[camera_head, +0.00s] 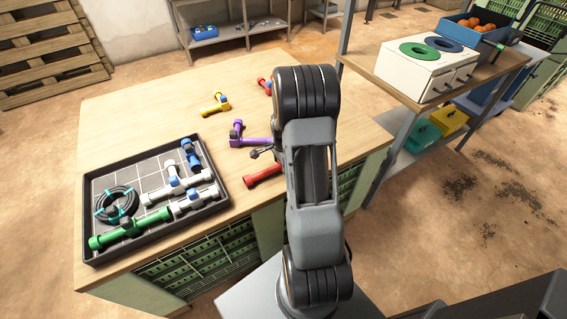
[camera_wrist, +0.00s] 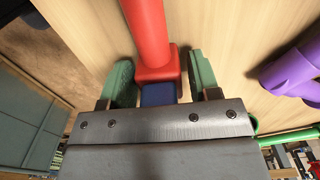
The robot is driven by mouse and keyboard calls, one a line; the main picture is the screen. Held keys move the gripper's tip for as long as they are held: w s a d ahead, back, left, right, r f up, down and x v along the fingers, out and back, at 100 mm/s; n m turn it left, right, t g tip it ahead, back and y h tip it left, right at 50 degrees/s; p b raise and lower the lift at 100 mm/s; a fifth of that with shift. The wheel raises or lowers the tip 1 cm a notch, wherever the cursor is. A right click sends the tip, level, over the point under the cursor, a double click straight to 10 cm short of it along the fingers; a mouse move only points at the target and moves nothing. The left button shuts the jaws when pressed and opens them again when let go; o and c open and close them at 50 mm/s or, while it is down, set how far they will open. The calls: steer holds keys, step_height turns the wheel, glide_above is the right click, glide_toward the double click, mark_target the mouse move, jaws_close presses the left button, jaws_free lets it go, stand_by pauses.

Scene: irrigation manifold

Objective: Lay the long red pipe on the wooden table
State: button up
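A red pipe (camera_head: 263,177) shows in the head view near the front edge of the wooden table (camera_head: 130,100), its right part hidden behind my arm. In the wrist view a red pipe (camera_wrist: 150,30) extends upward over the wood, with a square collar at its near end. My gripper (camera_wrist: 160,78) has its two green fingers on either side of that collar. The fingers stand apart, with a narrow gap visible at the right. A blue piece (camera_wrist: 158,94) shows between the fingers below the collar. I cannot tell whether the pipe touches the wood.
A purple pipe (camera_head: 250,142) lies close by, with a yellow fitting (camera_head: 215,106) and a small red piece (camera_head: 264,86) farther back. A black tray (camera_head: 90,210) at the left holds green, white and blue fittings and a hose coil. The table's back left is clear.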

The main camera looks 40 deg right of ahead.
steer(key=shift+o, duration=0.7)
steer(key=shift+r, duration=0.1)
step_height(320, 180, up, 11)
steer(key=shift+r, duration=0.1)
steer(key=shift+a+r, duration=0.15)
steer(key=shift+r, duration=0.15)
steer(key=s+a+r+n+t, duration=0.1)
steer(key=s+a+r+n, duration=0.2)
steer(key=a+n, duration=0.3)
steer(key=s+a+r+n+t, duration=0.1)
steer(key=s+a+r+n, duration=0.2)
steer(key=s+a+n, duration=0.2)
steer(key=s+a+r+n+t, duration=0.1)
steer(key=s+a+n, duration=0.3)
steer(key=a+n, duration=0.4)
steer(key=shift+s+a+r+n, duration=0.15)
steer(key=shift+a+r+n, duration=0.25)
steer(key=shift+a+r, duration=0.45)
